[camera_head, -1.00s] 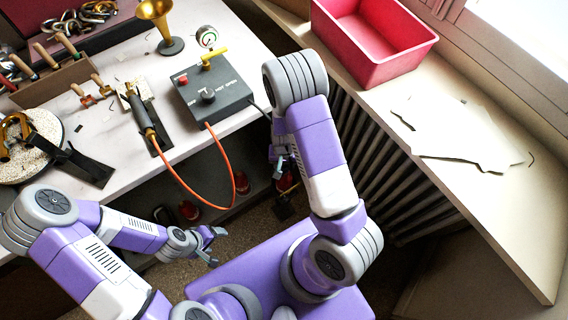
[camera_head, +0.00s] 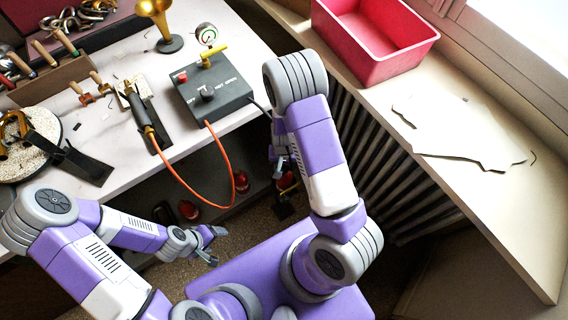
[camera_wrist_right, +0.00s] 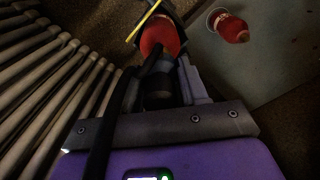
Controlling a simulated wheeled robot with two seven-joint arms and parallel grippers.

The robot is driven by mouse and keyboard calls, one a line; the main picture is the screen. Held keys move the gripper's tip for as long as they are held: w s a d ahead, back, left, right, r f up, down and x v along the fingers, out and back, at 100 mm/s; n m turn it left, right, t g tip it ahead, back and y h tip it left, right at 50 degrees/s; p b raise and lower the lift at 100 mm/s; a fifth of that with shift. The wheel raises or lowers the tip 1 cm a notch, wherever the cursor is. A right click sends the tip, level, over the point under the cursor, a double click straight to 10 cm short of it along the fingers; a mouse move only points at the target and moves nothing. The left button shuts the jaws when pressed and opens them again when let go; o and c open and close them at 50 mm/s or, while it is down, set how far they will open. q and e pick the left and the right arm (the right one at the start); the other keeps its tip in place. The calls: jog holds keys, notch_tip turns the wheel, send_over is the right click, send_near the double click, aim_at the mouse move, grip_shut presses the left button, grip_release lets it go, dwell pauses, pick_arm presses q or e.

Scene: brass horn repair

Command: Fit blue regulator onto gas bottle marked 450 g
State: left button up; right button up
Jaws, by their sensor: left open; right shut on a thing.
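My right gripper (camera_head: 284,166) is low beside the bench's right end, above the lower shelf. In the right wrist view it (camera_wrist_right: 160,78) is shut on a dark fitting (camera_wrist_right: 158,92) with a black hose; its colour is too dark to tell. A red gas bottle (camera_wrist_right: 160,36) lies just beyond the fitting; I cannot tell whether they touch. In the head view red bottles (camera_head: 189,210) (camera_head: 241,182) stand on the shelf. No weight marking is readable. My left gripper (camera_head: 209,246) is open and empty below the bench.
A dark control box (camera_head: 213,95) with an orange cable (camera_head: 185,180) sits on the bench (camera_head: 120,170). A gauge (camera_head: 206,34) is behind it. A ribbed radiator (camera_head: 375,165) flanks my right arm. A red bin (camera_head: 378,50) stands on the sill (camera_head: 500,190). A thin yellow rod (camera_wrist_right: 144,20) crosses near the bottle.

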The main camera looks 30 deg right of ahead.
dwell(0.3)
jog(key=o, duration=1.5)
notch_tip(320, 180, up, 7)
jog(key=p, duration=0.6)
dwell(0.4)
jog(key=s+a+f+n+y+p, duration=0.1)
jog(key=s+a+f+n+y, duration=0.2)
jog(key=s+a, duration=0.7)
jog(key=a+y, duration=0.1)
jog(key=a, duration=0.1)
jog(key=shift+s+a+n, duration=0.3)
jog(key=shift+s+a, duration=0.05)
jog(key=shift+a, duration=0.05)
